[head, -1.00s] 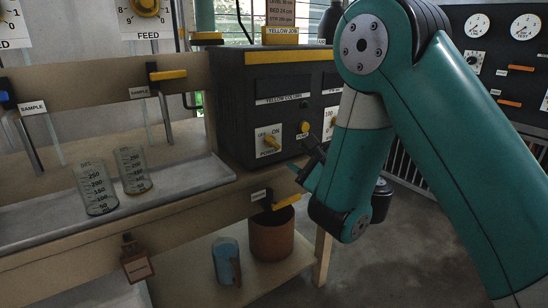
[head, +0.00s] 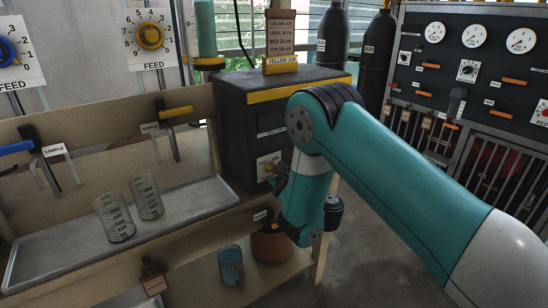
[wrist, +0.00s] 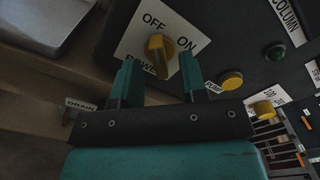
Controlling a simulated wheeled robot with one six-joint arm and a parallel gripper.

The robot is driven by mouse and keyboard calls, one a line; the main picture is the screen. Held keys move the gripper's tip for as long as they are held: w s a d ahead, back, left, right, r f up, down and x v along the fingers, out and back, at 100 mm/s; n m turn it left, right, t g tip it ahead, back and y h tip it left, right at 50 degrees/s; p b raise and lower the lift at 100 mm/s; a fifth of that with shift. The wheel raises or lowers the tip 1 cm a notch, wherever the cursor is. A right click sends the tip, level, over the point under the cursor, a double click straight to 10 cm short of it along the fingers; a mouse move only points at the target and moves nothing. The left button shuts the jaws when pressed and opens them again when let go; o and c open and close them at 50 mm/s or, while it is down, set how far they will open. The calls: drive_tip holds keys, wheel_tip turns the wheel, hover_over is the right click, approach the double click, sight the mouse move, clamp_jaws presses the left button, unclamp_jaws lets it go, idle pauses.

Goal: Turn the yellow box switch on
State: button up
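The black column box (head: 233,130) with a yellow stripe stands on the bench in the head view. Its white power plate (head: 264,160) is partly hidden by my gripper (head: 279,180). In the wrist view, the yellow power switch (wrist: 160,47) sits on the plate (wrist: 133,40) marked OFF and ON. Its raised bar seems to point nearer OFF than ON. My gripper (wrist: 157,75) is open, with one teal finger on each side just below the switch. The switch lies between the lines of the fingers; I cannot tell whether they touch it.
A yellow pump button (wrist: 231,80), a green lamp (wrist: 275,52) and another yellow knob (wrist: 263,109) are right of the switch. Glass beakers (head: 114,218) stand on the metal tray (head: 58,240) to the left.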

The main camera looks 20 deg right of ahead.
drive_tip(key=shift+w+a+r+p, duration=0.15)
drive_tip(key=shift+w+p, duration=0.25)
drive_tip(key=shift+p, duration=0.4)
drive_tip(key=p, duration=0.2)
drive_tip(key=shift+w+p, duration=0.3)
drive_tip(key=shift+p, duration=0.1)
drive_tip(key=shift+a, duration=0.1)
clamp_jaws()
idle(0.9)
